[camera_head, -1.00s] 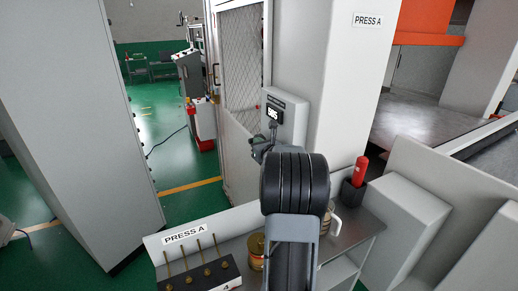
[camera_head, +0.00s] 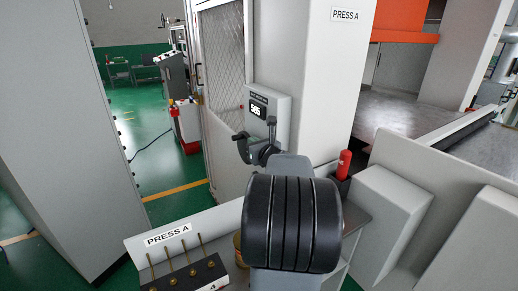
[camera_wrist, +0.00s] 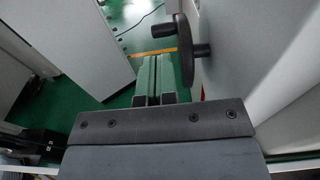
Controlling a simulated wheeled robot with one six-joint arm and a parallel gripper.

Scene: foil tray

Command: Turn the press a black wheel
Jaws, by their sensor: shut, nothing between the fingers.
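The black wheel (camera_wrist: 184,46) shows nearly edge-on in the wrist view, with a handle knob sticking out to the left and a hub on the right. My gripper (camera_wrist: 156,75) is shut and empty, its fingers side by side just left of and below the wheel in that picture; I see no clear contact. In the head view, dark parts at the wheel (camera_head: 243,150) show under the lit display of the grey control box (camera_head: 282,107). My arm covers the area below, and the fingertips cannot be made out there.
The control box is on the column labelled PRESS A (camera_head: 322,70). Below is a shelf with a red-topped object (camera_head: 344,163) and a block with several brass pins (camera_head: 185,275). A grey cabinet (camera_head: 65,130) stands left; open green floor (camera_head: 170,175) lies between.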

